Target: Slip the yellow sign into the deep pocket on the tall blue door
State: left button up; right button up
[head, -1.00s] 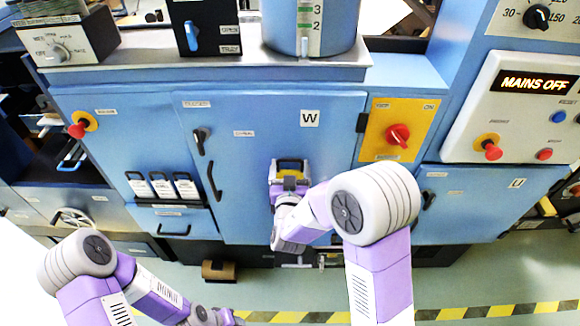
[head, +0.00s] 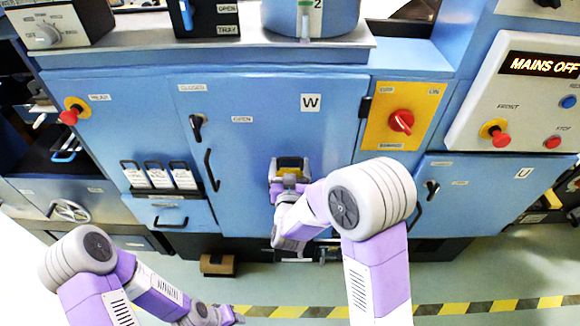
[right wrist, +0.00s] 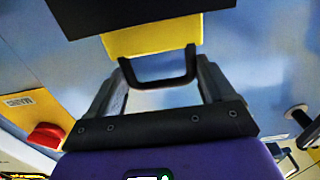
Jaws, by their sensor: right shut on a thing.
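The yellow sign (head: 290,162) is held up by its black handle in front of the tall blue door (head: 250,130). My right gripper (head: 289,177) is shut on that handle. In the right wrist view the sign's yellow plate (right wrist: 150,38) extends beyond the fingers (right wrist: 160,88), with a black area above it at the picture's top.
A door handle (head: 211,170) stands out left of the sign. A red knob on a yellow plate (head: 401,122) is to the right. A brown block (head: 217,264) lies on the floor below.

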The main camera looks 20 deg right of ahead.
jog(key=shift+f+b, duration=0.5)
dwell(0.3)
jog(key=o, duration=1.2)
jog(key=p+v, duration=0.1)
jog(key=v, duration=0.6)
jog(key=shift+s, duration=0.3)
jog(key=shift+a, duration=0.1)
